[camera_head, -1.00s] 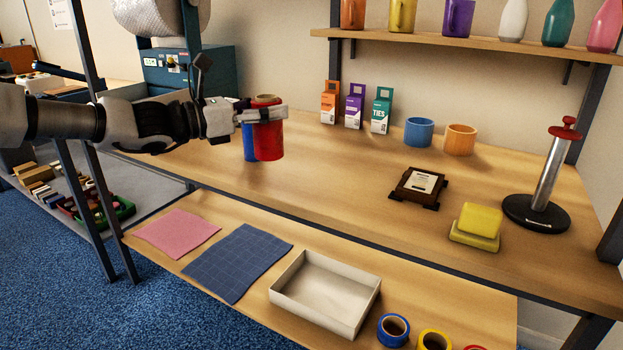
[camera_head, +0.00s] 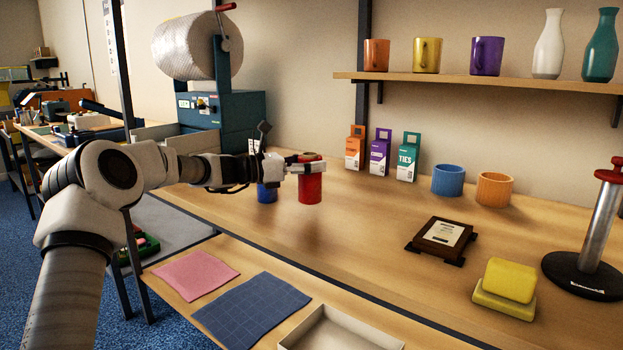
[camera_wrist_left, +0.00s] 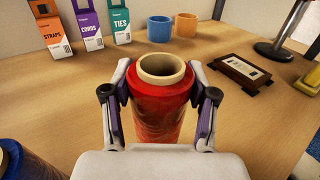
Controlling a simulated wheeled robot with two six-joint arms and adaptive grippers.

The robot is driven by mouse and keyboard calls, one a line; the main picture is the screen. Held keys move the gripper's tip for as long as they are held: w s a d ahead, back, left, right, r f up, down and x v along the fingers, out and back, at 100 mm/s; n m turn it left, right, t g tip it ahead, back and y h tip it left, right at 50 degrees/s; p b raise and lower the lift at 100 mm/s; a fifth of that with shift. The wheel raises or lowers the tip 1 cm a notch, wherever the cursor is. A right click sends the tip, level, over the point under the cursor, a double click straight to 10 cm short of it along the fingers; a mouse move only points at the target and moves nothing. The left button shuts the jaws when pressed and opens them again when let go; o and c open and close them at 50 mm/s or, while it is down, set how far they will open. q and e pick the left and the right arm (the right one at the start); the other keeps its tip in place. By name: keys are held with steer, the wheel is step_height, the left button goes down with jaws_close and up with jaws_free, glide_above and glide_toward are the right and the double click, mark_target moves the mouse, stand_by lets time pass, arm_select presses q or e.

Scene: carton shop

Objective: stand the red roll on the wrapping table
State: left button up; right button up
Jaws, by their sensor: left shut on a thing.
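The red roll (camera_head: 311,183) is upright at the back left of the wrapping table (camera_head: 340,233). My left gripper (camera_head: 306,166) is shut on the upper part of the red roll. In the left wrist view the red roll (camera_wrist_left: 160,105) stands between the two fingers, its pale core showing at the top. I cannot tell whether its bottom touches the table. A blue roll (camera_head: 266,191) stands just left of it, partly hidden by my left gripper. My right gripper does not show.
Orange, purple and teal boxes (camera_head: 380,153), a blue cup (camera_head: 448,180) and an orange cup (camera_head: 494,189) stand behind to the right. A dark plaque (camera_head: 442,240), yellow block (camera_head: 510,281) and metal post (camera_head: 600,225) are farther right. The table between roll and plaque is clear.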

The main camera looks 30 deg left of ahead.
mark_target(311, 178)
arm_select(q)
step_height(311, 178, down, 3)
steer(key=shift+f+b, duration=0.15)
steer(key=shift+b, duration=0.6)
steer(key=shift+w+f, duration=0.1)
steer(key=shift+f, duration=0.05)
steer(key=o, duration=1.4)
steer(key=shift+f, duration=0.15)
steer(key=shift+c, duration=0.2)
